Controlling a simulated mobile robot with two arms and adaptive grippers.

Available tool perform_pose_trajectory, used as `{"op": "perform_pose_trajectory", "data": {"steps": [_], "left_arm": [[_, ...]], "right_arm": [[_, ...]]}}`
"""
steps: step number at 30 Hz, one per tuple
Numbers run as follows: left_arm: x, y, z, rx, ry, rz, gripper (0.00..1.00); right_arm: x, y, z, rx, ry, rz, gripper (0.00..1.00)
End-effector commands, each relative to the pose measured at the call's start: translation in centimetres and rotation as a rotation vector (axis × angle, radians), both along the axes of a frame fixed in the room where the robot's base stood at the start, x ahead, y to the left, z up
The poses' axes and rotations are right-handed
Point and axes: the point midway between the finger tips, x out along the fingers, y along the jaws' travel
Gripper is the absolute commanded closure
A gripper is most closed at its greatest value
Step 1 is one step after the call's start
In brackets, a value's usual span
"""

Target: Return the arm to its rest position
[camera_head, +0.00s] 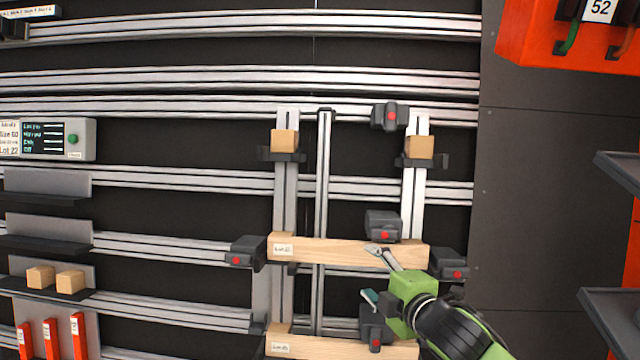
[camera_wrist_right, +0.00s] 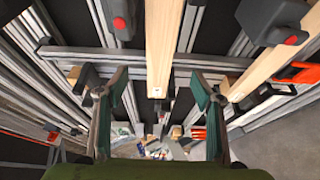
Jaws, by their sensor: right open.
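My right gripper (camera_head: 373,273) is green and reaches in from the lower right in the head view, in front of the right part of the gantry. Its fingers are apart. One fingertip overlaps the upper wooden beam (camera_head: 330,251); the other is above the lower wooden beam (camera_head: 325,347). In the wrist view the open fingers (camera_wrist_right: 160,80) have nothing gripped between them. One beam (camera_wrist_right: 163,40) runs down the picture between the fingers, and another beam (camera_wrist_right: 270,68) lies to the right. The gap between fingers and beam is hard to tell. My left gripper is not in view.
Dark clamps with red buttons (camera_head: 383,226) (camera_head: 453,265) (camera_head: 376,327) surround the gripper. Aluminium rails (camera_head: 240,78) cross the dark wall. A red-orange box (camera_head: 570,45) hangs top right. Grey shelves (camera_head: 615,310) jut in at the right edge. The dark panel (camera_head: 545,170) is bare.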

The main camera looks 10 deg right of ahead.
Motion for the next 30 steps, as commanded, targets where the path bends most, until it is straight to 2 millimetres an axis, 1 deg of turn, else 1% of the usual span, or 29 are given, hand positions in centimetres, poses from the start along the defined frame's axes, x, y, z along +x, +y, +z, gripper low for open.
{"op": "perform_pose_trajectory", "data": {"steps": [2,5,8,9,11,12,14,15,20,21,22,23,24,26,29,30], "left_arm": [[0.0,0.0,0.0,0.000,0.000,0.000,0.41],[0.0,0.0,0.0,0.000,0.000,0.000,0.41],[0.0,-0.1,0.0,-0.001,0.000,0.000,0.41],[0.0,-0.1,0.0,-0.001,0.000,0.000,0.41],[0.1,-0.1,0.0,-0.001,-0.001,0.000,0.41],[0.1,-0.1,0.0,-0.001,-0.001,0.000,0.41],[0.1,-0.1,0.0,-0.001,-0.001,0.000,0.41],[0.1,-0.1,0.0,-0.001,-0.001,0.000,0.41],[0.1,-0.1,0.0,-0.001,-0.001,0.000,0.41],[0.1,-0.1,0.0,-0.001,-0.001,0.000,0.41],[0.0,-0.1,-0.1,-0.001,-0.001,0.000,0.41],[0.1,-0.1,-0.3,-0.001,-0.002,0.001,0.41],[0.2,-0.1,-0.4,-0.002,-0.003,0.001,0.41],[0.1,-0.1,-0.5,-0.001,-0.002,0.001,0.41],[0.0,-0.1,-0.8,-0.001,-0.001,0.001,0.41],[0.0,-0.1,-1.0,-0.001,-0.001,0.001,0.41]], "right_arm": [[-0.7,0.2,-0.9,0.033,0.030,-0.021,0.39],[-3.1,0.4,-3.6,0.145,0.130,-0.108,0.39],[-7.4,0.4,-7.7,0.316,0.291,-0.273,0.39],[-9.5,0.4,-9.2,0.384,0.359,-0.352,0.39],[-12.5,0.3,-11.2,0.476,0.451,-0.469,0.39],[-14.4,0.3,-12.4,0.525,0.506,-0.544,0.39],[-17.1,0.2,-13.8,0.590,0.576,-0.650,0.39],[-18.8,0.2,-14.6,0.627,0.621,-0.719,0.39],[-25.4,0.2,-16.9,0.744,0.766,-0.981,0.39],[-27.0,0.2,-17.3,0.769,0.797,-1.047,0.39],[-27.8,0.2,-17.8,0.779,0.816,-1.085,0.39],[-27.1,0.2,-18.9,0.770,0.810,-1.073,0.39],[-26.7,0.2,-20.2,0.764,0.813,-1.071,0.39],[-26.3,0.3,-21.9,0.760,0.816,-1.070,0.39],[-25.9,0.4,-25.1,0.752,0.827,-1.072,0.39],[-25.8,0.4,-26.5,0.749,0.831,-1.073,0.39]]}}
